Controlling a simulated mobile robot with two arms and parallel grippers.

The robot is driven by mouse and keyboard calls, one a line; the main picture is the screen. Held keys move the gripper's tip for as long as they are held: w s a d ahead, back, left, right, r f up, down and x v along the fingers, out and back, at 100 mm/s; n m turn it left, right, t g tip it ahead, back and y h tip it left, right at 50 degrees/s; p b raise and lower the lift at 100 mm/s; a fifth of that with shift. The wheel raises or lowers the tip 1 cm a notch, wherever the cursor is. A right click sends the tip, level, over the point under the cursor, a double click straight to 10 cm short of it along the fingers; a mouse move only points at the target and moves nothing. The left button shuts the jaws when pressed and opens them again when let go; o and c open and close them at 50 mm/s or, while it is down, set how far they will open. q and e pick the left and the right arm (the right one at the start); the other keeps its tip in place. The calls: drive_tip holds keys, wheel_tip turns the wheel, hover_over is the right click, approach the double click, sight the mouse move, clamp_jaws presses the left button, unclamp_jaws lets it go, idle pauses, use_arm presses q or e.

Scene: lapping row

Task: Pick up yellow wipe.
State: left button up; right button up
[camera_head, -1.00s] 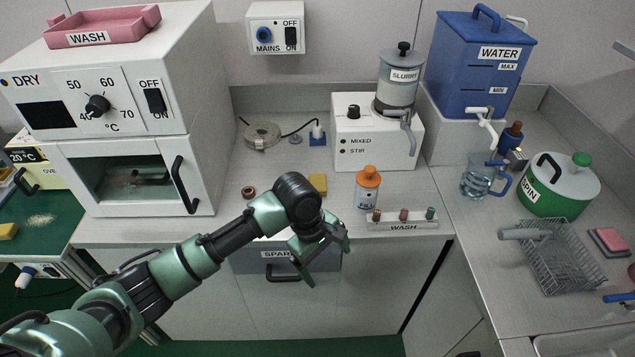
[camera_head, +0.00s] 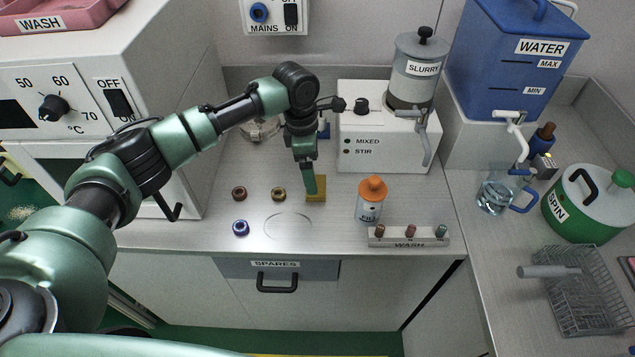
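The yellow wipe (camera_head: 320,194) is a small flat yellow block on the grey bench, in front of the white slurry unit. My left gripper (camera_head: 311,189) points down over its left part and hides some of it. The fingers are seen edge-on, so I cannot tell whether they are open, or whether they touch the wipe. My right gripper is not in view.
The slurry unit (camera_head: 385,150) stands behind. The front bench strip is mostly clear.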

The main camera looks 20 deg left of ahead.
use_arm(q)
drive_tip(key=shift+s+d+f+p, duration=0.1)
drive_tip(key=shift+s+f+p, duration=0.05)
drive_tip(key=shift+f, duration=0.35)
drive_tip(key=shift+s+d+f+p, duration=0.1)
drive_tip(key=shift+f+p, duration=0.05)
drive_tip(key=shift+f, duration=0.35)
drive_tip(key=f, duration=0.2)
drive_tip(key=shift+w+d+f, duration=0.2)
drive_tip(key=shift+f, duration=0.45)
drive_tip(key=c, duration=1.4)
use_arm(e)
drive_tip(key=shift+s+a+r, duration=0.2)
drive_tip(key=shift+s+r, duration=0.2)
use_arm(q)
drive_tip(key=shift+r, duration=0.3)
wheel_tip(320, 180, up, 20)
drive_tip(key=shift+f+b, duration=0.25)
drive_tip(key=shift+b, duration=0.35)
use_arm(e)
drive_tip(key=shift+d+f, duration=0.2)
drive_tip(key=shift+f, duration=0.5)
